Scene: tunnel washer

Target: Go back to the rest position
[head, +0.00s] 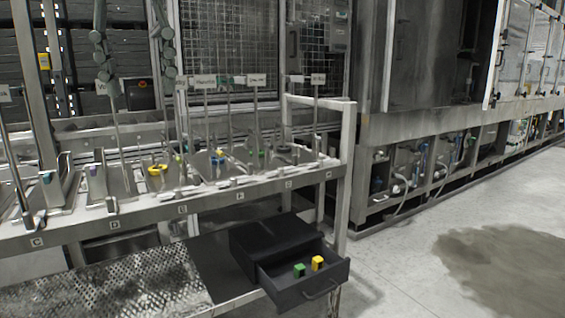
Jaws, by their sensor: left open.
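I cannot clearly make out my left gripper against the cluttered machinery in the head view, and I see nothing held. My right gripper is not in view. The long metal bench (170,203) runs across the left and middle, with lettered stations along its front edge. A black drawer box (262,240) stands below the bench's right end with its drawer (298,292) pulled open. A green block (299,270) and a yellow block (317,263) are in the drawer.
Upright signs on thin poles and small fixtures crowd the bench top. A yellow-and-black part (157,169) sits among them. A large grey machine (440,125) with pipes below stands at the right. The floor (400,265) at the front right is clear, with a dark stain (505,265).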

